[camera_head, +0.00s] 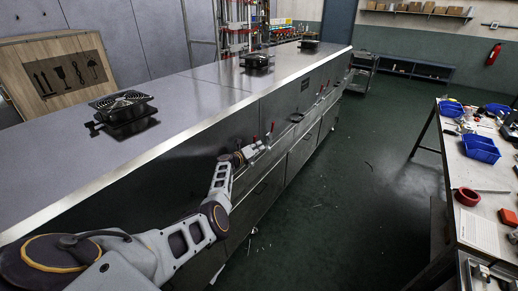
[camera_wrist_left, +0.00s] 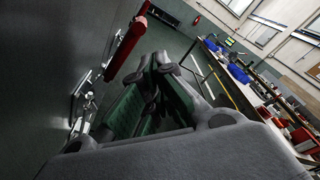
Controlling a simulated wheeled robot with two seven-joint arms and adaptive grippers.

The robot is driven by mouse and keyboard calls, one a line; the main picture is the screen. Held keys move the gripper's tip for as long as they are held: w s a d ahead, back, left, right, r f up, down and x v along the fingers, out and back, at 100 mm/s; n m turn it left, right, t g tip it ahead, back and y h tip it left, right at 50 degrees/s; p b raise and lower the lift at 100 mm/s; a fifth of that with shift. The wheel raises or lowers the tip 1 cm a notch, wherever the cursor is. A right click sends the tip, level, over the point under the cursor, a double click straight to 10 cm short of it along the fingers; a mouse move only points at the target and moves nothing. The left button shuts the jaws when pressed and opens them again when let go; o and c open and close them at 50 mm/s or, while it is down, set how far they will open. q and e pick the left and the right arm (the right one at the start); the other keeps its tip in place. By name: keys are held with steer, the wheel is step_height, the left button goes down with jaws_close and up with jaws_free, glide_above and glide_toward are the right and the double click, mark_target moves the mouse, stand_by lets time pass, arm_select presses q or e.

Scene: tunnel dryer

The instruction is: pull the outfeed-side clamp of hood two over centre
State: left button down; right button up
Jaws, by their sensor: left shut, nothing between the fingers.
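My left arm reaches along the front of the long grey dryer (camera_head: 190,95). Its gripper (camera_head: 252,151) is close to the dryer's front face, just below clamps with upright red handles (camera_head: 271,127). In the left wrist view the gripper (camera_wrist_left: 158,62) is shut and empty. A red clamp handle (camera_wrist_left: 126,42) stands to the left of the fingers, apart from them. The handle's bright metal clamp body (camera_wrist_left: 85,105) is on the dark panel at the left. More red-handled clamps (camera_head: 322,91) are farther along the front. I cannot tell which hood the near clamp belongs to. My right gripper is not in view.
Black fans (camera_head: 122,106) sit on the dryer top. A workbench (camera_head: 452,150) with blue bins (camera_head: 481,148) and a red tape ring (camera_head: 467,197) stands at the right. The green floor (camera_head: 340,190) between is mostly clear. A cart (camera_head: 361,72) stands beyond the dryer's far end.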

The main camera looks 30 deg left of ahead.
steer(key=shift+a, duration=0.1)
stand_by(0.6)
arm_select(q)
steer(key=s+d+p, duration=0.1)
steer(key=s+p, duration=0.2)
steer(key=s, duration=0.6)
steer(key=shift+s+d+f, duration=0.15)
steer(key=shift+d+f, duration=0.05)
steer(key=shift+d, duration=0.15)
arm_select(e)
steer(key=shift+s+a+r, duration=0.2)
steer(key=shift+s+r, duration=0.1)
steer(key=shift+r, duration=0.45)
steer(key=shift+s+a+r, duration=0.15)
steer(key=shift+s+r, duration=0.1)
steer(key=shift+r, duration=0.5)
arm_select(q)
steer(key=shift+m, duration=0.4)
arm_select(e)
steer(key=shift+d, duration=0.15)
